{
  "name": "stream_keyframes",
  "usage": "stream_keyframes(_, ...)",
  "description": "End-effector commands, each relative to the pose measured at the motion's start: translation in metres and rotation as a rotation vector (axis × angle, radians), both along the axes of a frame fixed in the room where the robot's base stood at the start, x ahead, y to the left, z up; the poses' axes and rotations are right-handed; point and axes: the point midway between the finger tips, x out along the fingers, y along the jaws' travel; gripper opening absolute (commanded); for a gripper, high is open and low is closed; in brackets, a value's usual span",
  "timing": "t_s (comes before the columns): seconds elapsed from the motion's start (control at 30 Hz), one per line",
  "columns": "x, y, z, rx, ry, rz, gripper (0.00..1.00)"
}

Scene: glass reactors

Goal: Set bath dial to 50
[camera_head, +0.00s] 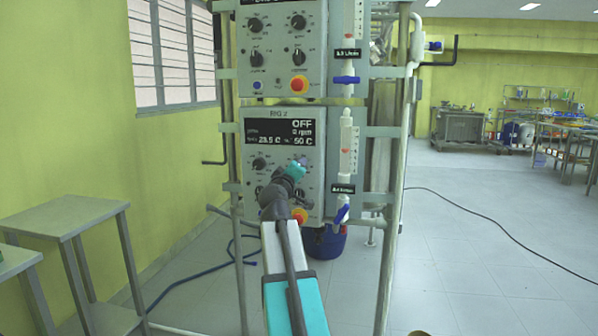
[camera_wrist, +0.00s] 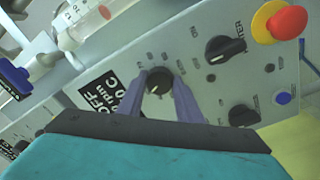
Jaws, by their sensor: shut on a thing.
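The Rig 2 panel (camera_head: 283,178) is a grey box on the frame. In the wrist view, my gripper's purple-grey fingers (camera_wrist: 158,92) are shut on the sides of this black dial (camera_wrist: 158,80), beside the display (camera_wrist: 112,93). A small light mark shows on the dial. Its label is too small to read.
A flow tube with a blue valve (camera_head: 342,213) stands right of the panel. Another panel (camera_head: 280,50) is above. Grey tables (camera_head: 62,218) stand at left; the right floor is mostly clear.

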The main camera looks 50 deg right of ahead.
Motion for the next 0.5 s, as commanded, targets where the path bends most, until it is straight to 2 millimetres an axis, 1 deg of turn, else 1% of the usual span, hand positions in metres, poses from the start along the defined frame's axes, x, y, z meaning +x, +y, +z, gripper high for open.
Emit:
stream_keyframes(0.03, 0.0004, 0.0017, -0.0040, 0.007, 0.002, 0.001, 0.10)
stream_keyframes(0.17, 0.0004, 0.0016, -0.0042, 0.007, 0.002, 0.001, 0.10)
stream_keyframes(0.2, 0.0004, 0.0016, -0.0042, 0.007, 0.002, 0.001, 0.34)
stream_keyframes(0.27, 0.0003, 0.0014, -0.0041, 0.005, 0.002, 0.001, 0.44)
stream_keyframes(0.3, 0.0002, 0.0012, -0.0037, 0.005, 0.002, 0.001, 0.50)
stream_keyframes(0.5, -0.0001, 0.0004, -0.0020, 0.002, 0.001, 0.000, 0.50)
